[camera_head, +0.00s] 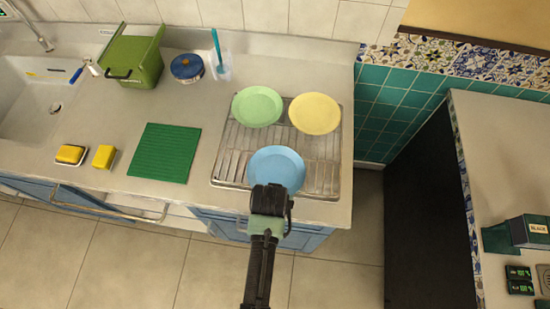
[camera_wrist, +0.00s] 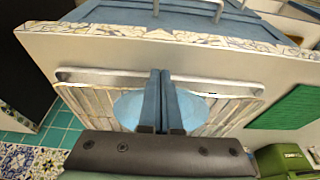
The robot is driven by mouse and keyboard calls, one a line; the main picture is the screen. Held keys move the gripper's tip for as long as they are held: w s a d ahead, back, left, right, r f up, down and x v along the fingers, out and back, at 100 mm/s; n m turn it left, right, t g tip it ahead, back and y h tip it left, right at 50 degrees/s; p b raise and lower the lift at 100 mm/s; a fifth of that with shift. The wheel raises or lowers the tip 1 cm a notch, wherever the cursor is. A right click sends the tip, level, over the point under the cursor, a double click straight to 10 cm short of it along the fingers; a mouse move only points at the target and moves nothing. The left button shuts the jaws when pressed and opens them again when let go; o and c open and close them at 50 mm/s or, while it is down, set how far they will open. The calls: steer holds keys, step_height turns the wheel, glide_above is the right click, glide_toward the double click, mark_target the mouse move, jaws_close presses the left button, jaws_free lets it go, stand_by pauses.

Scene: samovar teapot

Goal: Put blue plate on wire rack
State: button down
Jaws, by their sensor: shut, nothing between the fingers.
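The blue plate (camera_head: 276,166) lies flat on the front middle part of the wire rack (camera_head: 232,152), close to the counter's front edge. My gripper (camera_head: 270,192) is over the plate's near edge in the head view and hides part of it. In the wrist view the fingers (camera_wrist: 160,75) are shut together and empty, in front of the plate (camera_wrist: 128,106), which shows on both sides of them. The rack (camera_wrist: 85,98) also shows there. I cannot tell whether the fingers touch the plate.
A green plate (camera_head: 257,107) and a yellow plate (camera_head: 315,114) lie on the rack's back half. To the left are a green ribbed mat (camera_head: 164,153), sponges (camera_head: 103,157), a green bin (camera_head: 132,62), a blue pot (camera_head: 187,67) and the sink (camera_head: 35,100).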

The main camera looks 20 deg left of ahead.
stand_by(0.3)
steer(key=shift+w+a, duration=0.15)
steer(key=shift+w, duration=0.4)
steer(key=shift+w+a, duration=0.15)
steer(key=shift+w, duration=0.35)
steer(key=shift+s, duration=0.15)
